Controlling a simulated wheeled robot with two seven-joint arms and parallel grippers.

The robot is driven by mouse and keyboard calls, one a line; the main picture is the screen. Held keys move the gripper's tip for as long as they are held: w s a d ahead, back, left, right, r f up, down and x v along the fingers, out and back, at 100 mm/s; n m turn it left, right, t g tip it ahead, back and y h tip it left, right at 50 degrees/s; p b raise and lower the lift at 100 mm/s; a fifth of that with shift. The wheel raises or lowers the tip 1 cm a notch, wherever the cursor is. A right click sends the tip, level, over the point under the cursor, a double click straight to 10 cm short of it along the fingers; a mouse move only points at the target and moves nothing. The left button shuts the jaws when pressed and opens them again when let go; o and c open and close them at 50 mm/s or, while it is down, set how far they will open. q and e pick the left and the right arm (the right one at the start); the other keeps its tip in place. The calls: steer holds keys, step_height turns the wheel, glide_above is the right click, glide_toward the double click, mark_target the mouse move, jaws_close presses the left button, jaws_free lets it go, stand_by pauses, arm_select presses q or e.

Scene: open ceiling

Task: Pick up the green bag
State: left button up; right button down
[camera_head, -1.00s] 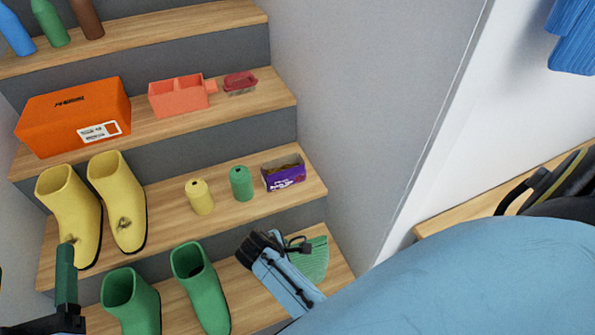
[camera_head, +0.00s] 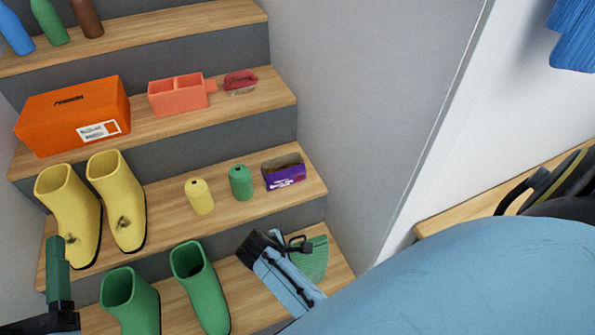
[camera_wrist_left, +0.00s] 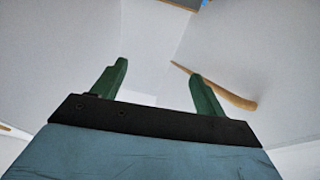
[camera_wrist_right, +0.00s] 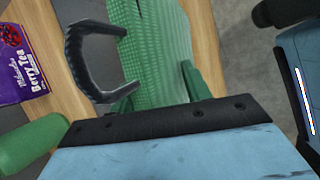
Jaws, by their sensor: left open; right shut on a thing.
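The green bag (camera_head: 314,257) is a flat, ribbed-looking bag with a dark curved handle (camera_wrist_right: 88,62), on the lowest visible wooden step at the right. In the right wrist view the green bag (camera_wrist_right: 160,35) lies between the fingers. My right gripper (camera_wrist_right: 158,90) is shut on it; in the head view my wrist and handle hide part of the bag. I cannot tell whether the bag still touches the step. My left gripper (camera_wrist_left: 157,75) is open and empty; one of its green fingers shows at the lower left of the head view (camera_head: 57,262).
Green boots (camera_head: 200,285) and yellow boots (camera_head: 118,205) stand left of the bag. An orange box (camera_head: 75,112) sits higher. A grey wall (camera_head: 370,110) borders the right.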

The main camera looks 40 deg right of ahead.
mark_target(290, 241)
arm_select(q)
steer(key=shift+f, duration=0.15)
arm_select(e)
step_height(290, 241, up, 3)
steer(key=shift+f+p, duration=0.2)
steer(key=shift+p, duration=0.75)
arm_select(q)
step_height(290, 241, down, 12)
steer(key=s+a+g+y+p, duration=0.2)
steer(key=a+g+y, duration=0.1)
steer(key=g, duration=0.5)
arm_select(e)
step_height(290, 241, up, 2)
steer(key=shift+r, duration=0.15)
step_height(290, 241, up, 5)
steer(key=p, duration=0.2)
steer(key=shift+p, duration=0.4)
arm_select(q)
steer(key=s+a+f+n+g+y, duration=0.1)
steer(key=s+a+f+g+y, duration=0.1)
steer(key=s+a+f+g, duration=0.3)
steer(key=s+f+g, duration=0.2)
steer(key=s+g, duration=0.2)
steer(key=s, duration=0.2)
steer(key=shift+f+y, duration=0.3)
steer(key=shift+f, duration=0.1)
